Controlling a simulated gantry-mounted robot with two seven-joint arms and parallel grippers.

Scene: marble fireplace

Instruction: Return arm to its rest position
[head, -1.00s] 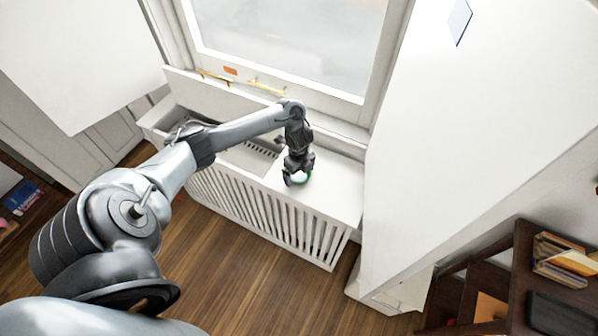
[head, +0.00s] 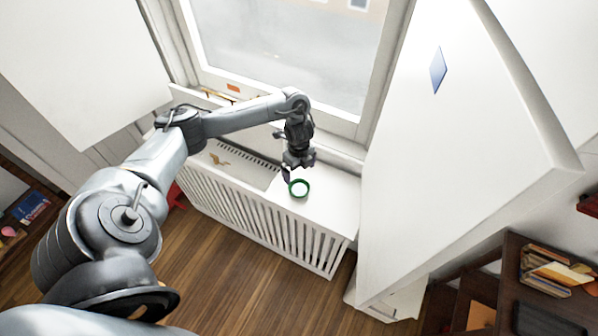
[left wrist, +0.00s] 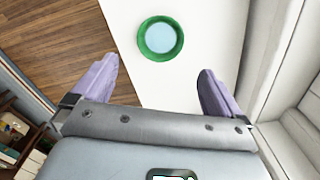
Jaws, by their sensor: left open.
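My left arm reaches in from the left in the head view, bent over the white radiator cover. My left gripper (head: 297,173) points down just above and behind a small round green-rimmed container (head: 300,189) on the cover's top. In the left wrist view my left gripper (left wrist: 157,88) shows two purple fingers spread wide with nothing between them. The green container (left wrist: 160,39) lies beyond the fingertips, apart from them, with a pale blue-white inside. My right gripper is not in view.
The slatted white radiator cover (head: 335,200) stands under a window (head: 290,45). A white wall block (head: 450,130) rises close to its right. A dark shelf with books (head: 550,270) is at the lower right. Wooden floor (head: 225,275) is open in front.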

